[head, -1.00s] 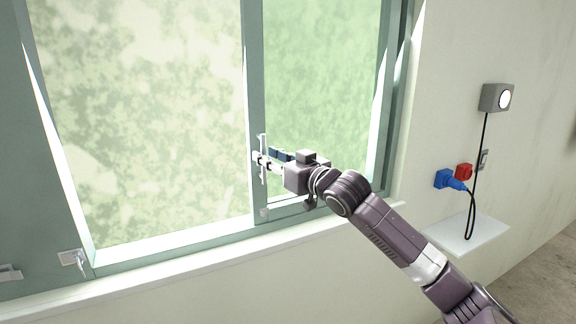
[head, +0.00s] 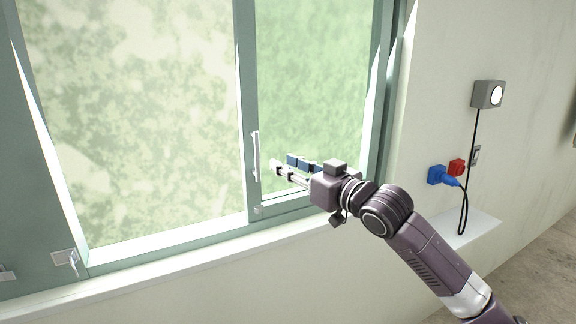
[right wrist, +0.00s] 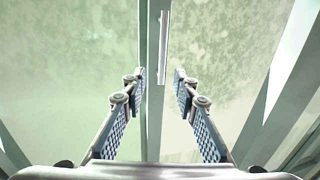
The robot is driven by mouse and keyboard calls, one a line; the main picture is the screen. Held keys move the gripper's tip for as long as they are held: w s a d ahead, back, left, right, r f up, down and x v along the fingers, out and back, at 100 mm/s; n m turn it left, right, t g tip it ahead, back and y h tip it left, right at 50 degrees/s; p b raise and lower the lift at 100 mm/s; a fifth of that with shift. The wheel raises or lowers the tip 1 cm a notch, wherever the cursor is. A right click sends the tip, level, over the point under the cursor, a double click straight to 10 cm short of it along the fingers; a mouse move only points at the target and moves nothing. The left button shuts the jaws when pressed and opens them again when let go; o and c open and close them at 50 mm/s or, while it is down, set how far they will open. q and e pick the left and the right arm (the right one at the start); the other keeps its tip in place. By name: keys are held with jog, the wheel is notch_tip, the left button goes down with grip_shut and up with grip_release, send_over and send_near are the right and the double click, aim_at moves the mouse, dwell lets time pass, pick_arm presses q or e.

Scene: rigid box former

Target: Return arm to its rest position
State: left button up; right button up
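My right gripper (head: 283,164) is in front of the right window pane in the head view. It is apart from the white vertical handle (head: 255,156) on the sliding window frame, just to the right of it. In the right wrist view the two fingers (right wrist: 159,78) stand apart with nothing between them, so the gripper is open and empty. The handle (right wrist: 164,48) shows beyond the fingertips there. My right arm reaches in from the lower right. My left gripper is not in view.
A window sill (head: 190,258) runs below the window. On the right wall are a grey box with a round light (head: 488,94), a blue plug (head: 437,174), a red socket piece (head: 457,167) and a black cable. A white shelf (head: 480,230) juts out below them.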

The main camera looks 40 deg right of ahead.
dwell(0.4)
